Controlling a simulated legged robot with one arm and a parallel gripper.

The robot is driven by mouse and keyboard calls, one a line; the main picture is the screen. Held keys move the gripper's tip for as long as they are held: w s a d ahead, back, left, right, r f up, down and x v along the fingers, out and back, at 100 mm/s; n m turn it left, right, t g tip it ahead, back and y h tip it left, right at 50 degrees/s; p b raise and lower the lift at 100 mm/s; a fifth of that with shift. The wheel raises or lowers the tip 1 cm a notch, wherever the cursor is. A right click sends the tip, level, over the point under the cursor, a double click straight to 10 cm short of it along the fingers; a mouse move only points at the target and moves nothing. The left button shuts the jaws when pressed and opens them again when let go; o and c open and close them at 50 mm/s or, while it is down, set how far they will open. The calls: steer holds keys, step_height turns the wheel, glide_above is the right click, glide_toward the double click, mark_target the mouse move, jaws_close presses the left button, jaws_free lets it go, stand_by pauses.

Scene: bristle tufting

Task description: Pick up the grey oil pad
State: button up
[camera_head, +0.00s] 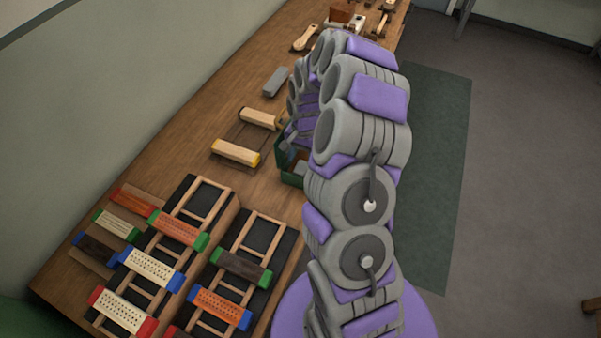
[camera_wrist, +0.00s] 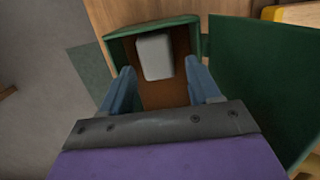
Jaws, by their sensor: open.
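A light grey pad (camera_wrist: 155,57) lies inside an open green box (camera_wrist: 128,43) with a brown inside, in the wrist view. My gripper (camera_wrist: 160,72) is open, its two blue-grey fingers apart, one on each side of the pad's near end. I see no contact with the pad. In the head view the green box (camera_head: 290,174) is on the bench beside my arm, which hides much of it and most of my gripper.
A green panel (camera_wrist: 265,85) stands right of the box. A grey block (camera_head: 274,81) lies farther along the bench (camera_head: 185,128). Yellow-ended wooden pieces (camera_head: 236,152) lie left of the box. Racks of coloured brush blocks (camera_head: 180,228) fill the near bench.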

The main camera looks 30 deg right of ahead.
mark_target(302, 167)
steer(key=f, duration=0.1)
steer(key=f+b, duration=0.1)
steer(key=f, duration=0.3)
steer(key=shift+s+b, duration=0.35)
steer(key=shift+b, duration=0.05)
steer(key=shift+a+f, duration=0.1)
steer(key=shift+f, duration=0.2)
steer(key=shift+r, duration=0.1)
steer(key=shift+c, duration=0.3)
steer(key=c, duration=0.7)
steer(key=shift+r, duration=0.1)
step_height(302, 167, up, 10)
steer(key=shift+f+p, duration=0.1)
steer(key=shift+p, duration=1.15)
